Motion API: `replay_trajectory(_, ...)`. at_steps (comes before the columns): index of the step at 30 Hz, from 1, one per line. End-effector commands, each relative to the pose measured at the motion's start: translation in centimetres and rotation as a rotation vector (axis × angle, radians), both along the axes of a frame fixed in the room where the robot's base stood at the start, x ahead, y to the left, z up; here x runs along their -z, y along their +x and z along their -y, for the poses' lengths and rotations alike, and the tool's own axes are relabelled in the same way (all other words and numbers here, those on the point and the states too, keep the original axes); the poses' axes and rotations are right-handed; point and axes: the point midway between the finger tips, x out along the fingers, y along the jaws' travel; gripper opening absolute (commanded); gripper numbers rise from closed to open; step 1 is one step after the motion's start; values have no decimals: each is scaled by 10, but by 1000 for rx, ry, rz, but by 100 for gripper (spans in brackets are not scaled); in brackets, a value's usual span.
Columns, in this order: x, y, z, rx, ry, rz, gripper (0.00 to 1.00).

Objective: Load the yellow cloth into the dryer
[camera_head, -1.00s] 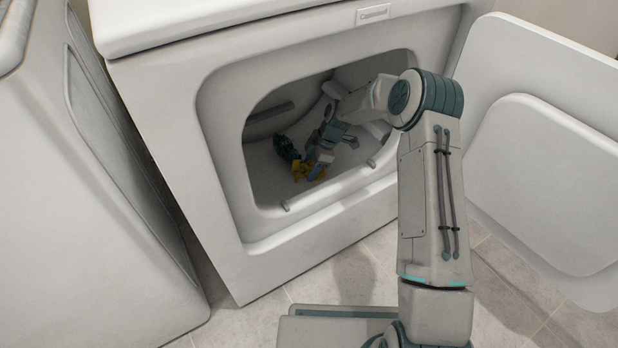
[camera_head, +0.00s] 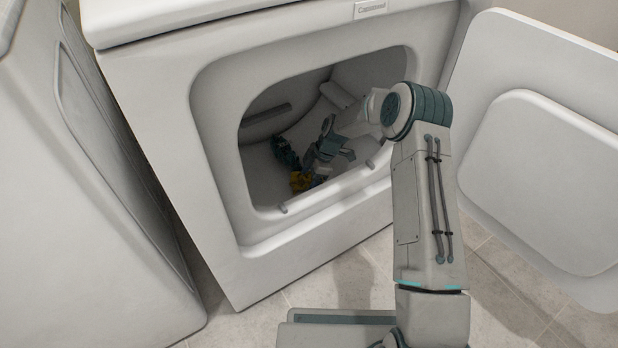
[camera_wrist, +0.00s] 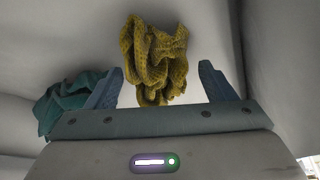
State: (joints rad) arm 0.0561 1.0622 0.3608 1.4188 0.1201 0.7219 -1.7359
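The yellow cloth (camera_head: 300,181) lies crumpled on the floor of the dryer drum, near the front of the opening. In the wrist view the yellow cloth (camera_wrist: 155,55) shows just ahead of and between my fingers, with a gap to the right finger. My gripper (camera_head: 330,160) is inside the dryer (camera_head: 225,180), apart from the cloth. In the wrist view my gripper (camera_wrist: 160,68) has its two fingers wide apart with nothing pinched.
A teal cloth (camera_head: 285,153) lies in the drum behind the yellow one; it shows left of my fingers in the wrist view (camera_wrist: 68,103). Another white machine (camera_head: 90,220) stands close on the left.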

Motion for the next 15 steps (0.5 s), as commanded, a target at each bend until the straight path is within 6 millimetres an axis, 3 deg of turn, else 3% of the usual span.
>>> replay_trajectory(5,-7,0,1,-1,-1,1,76)
replay_trajectory(15,-71,6,26,2,-1,2,76)
